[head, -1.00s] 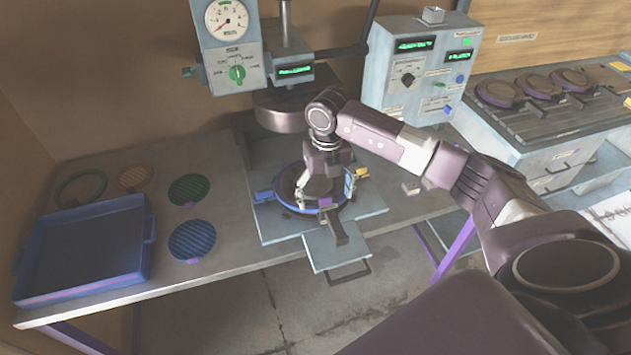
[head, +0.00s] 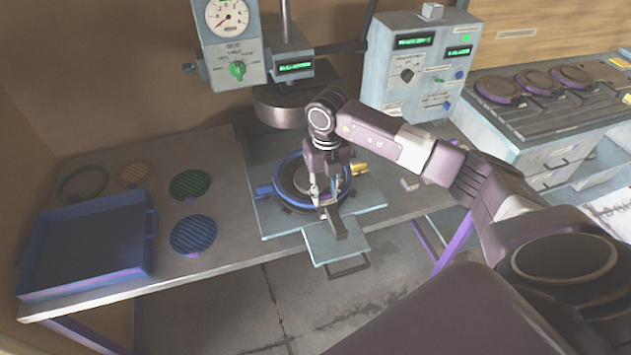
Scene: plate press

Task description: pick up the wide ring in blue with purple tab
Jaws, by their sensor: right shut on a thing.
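The wide blue ring (head: 289,202) lies around the dark round plate (head: 291,180) on the press bed, under the press head. Its purple tab is at the front, mostly covered by the fingers. My right gripper (head: 326,197) points down at the ring's front edge and is shut on the ring at the tab. The ring looks level and low on the bed; I cannot tell whether it is lifted. My left gripper is not in view.
The press head (head: 286,106) hangs just behind my right wrist. A blue tray (head: 88,283) and several ribbed discs, one of them blue (head: 193,235), are on the table at left. A control box (head: 416,62) stands behind my arm. A pull-out plate (head: 335,244) juts out in front.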

